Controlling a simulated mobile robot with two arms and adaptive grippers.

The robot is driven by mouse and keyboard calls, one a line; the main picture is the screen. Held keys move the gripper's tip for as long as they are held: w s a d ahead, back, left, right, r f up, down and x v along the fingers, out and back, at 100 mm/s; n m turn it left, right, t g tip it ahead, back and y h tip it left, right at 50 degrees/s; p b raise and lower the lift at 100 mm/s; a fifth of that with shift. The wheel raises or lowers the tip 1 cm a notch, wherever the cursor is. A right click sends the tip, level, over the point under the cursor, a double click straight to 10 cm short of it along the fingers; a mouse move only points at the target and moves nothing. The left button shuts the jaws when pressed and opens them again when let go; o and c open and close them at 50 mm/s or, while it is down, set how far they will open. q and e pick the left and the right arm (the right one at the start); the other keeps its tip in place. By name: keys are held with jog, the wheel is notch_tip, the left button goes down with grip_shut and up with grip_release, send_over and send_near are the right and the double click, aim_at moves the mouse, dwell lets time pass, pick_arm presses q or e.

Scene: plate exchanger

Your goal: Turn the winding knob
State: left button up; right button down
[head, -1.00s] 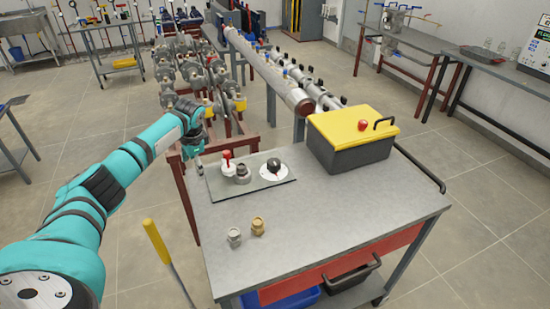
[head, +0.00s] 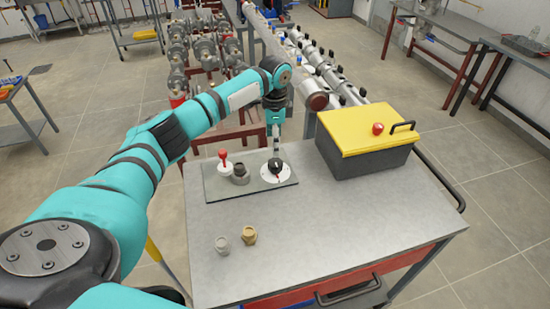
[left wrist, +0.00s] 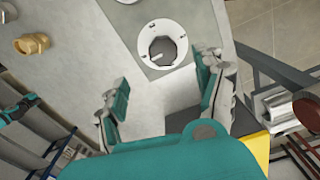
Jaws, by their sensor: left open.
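The winding knob (head: 275,165) is black and sits on a round white dial (head: 285,177) at the right end of a grey panel on the cart top. In the left wrist view the knob (left wrist: 162,48) looks dark grey inside its white ring. My left gripper (head: 277,146) points down just above the knob and partly overlaps it in the head view. In the left wrist view my left gripper (left wrist: 158,78) is open and empty, its fingers apart, with the knob showing beyond and between them. Contact with the knob cannot be seen. My right gripper is in neither view.
A red-handled part (head: 224,160) and a grey fitting (head: 240,174) stand on the panel left of the knob. A yellow-lidded box (head: 365,135) stands to the right. A silver fitting (head: 221,244) and a brass fitting (head: 249,235) stand in front. The cart's front right is clear.

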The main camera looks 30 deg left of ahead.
aim_at(275, 162)
pick_arm(q)
jog(key=f, duration=0.3)
jog(key=f+p, duration=0.1)
jog(key=f, duration=0.3)
jog(key=shift+w+a, duration=0.1)
jog(key=shift+w, duration=0.1)
notch_tip(275, 162, down, 2)
jog(key=shift+w+f, duration=0.1)
jog(key=shift+f, duration=0.05)
jog(key=c, duration=1.2)
jog(key=shift+o, duration=0.2)
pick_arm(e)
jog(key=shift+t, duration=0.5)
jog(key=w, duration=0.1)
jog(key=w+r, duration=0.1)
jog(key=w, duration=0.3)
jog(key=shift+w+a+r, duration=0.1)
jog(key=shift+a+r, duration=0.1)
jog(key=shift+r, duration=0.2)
